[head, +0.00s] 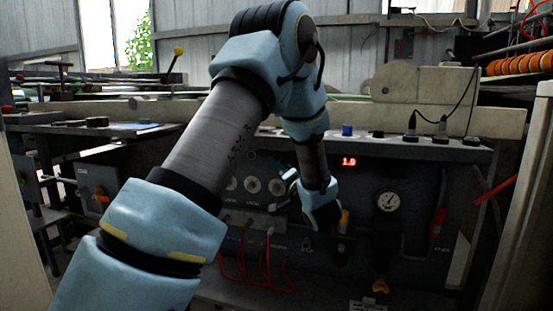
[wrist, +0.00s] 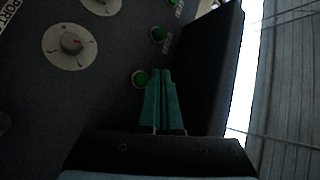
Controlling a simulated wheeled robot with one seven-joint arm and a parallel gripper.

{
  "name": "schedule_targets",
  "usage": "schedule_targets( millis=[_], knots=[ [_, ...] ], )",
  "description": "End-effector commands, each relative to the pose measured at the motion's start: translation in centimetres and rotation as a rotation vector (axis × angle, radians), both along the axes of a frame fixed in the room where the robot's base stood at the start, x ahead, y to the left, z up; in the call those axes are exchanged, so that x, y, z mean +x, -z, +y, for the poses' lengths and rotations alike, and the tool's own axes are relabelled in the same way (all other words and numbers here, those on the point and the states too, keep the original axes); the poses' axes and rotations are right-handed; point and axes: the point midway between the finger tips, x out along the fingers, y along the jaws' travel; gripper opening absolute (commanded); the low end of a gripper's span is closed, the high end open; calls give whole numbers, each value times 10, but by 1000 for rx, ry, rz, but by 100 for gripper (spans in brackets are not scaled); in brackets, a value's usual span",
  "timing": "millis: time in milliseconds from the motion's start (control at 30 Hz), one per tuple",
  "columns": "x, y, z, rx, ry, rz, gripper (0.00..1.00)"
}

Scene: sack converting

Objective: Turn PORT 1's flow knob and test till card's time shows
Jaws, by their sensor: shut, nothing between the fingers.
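In the head view, a red display (head: 349,161) seems to read 1.0. White dials (head: 252,184) show left of my wrist. I cannot make out the card's time.
Red hoses (head: 267,255) hang below the dials in the head view. A pressure gauge (head: 388,202) and a red handle (head: 438,222) are to the right. My arm hides part of the panel's left.

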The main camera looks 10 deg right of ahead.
Motion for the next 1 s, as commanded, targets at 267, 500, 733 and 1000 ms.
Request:
schedule_targets(
  millis=[267, 500, 733, 1000],
  knots=[
    [-23, -1, 13, 1, 1, 1, 0],
    [-31, -1, 17, 1, 0, -1, 0],
    [-31, 0, 17, -1, 0, 0, 0],
    [-2, 18, 37, -219, 133, 173, 0]
  ],
)
